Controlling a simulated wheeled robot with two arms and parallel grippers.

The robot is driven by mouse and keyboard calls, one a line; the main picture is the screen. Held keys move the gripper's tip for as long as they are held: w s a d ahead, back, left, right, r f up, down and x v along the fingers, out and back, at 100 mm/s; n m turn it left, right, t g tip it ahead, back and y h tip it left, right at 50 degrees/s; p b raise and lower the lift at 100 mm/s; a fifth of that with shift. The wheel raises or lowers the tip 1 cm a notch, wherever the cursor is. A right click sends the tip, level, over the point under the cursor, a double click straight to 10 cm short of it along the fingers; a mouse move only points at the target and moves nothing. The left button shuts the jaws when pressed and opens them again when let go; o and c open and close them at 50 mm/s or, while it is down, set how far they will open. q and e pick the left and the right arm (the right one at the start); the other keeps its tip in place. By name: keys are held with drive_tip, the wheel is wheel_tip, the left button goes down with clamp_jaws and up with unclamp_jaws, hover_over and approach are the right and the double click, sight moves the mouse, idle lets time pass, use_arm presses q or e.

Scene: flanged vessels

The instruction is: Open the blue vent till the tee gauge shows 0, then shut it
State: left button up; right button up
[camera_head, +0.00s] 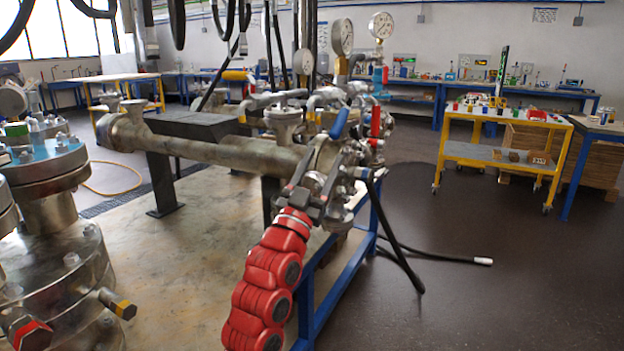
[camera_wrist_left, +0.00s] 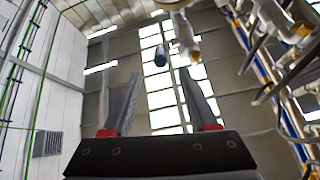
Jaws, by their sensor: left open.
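A blue lever handle (camera_head: 340,122), which looks like the vent's, sits tilted on the metal fittings at the end of the horizontal vessel (camera_head: 215,146). My left gripper (camera_head: 318,172), on the red arm, is below the handle and apart from it, open and empty. The left wrist view shows its two fingers (camera_wrist_left: 160,76) spread, with a small blue end (camera_wrist_left: 161,55) beyond them. Round white gauges (camera_head: 342,37), (camera_head: 381,25) and (camera_head: 303,61) stand above the fittings. I cannot tell which is the tee gauge, and their needles are too small to read. My right gripper is out of view.
A red handle (camera_head: 375,121) is just right of the blue one. A yellow handle (camera_head: 234,75) is on the left. A blue stand (camera_head: 340,270) and black hoses (camera_head: 400,250) are near the arm. A large flanged vessel (camera_head: 50,220) stands left. Floor at right is mostly clear.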

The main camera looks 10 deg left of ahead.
use_arm(q)
drive_tip(key=shift+v, duration=2.55)
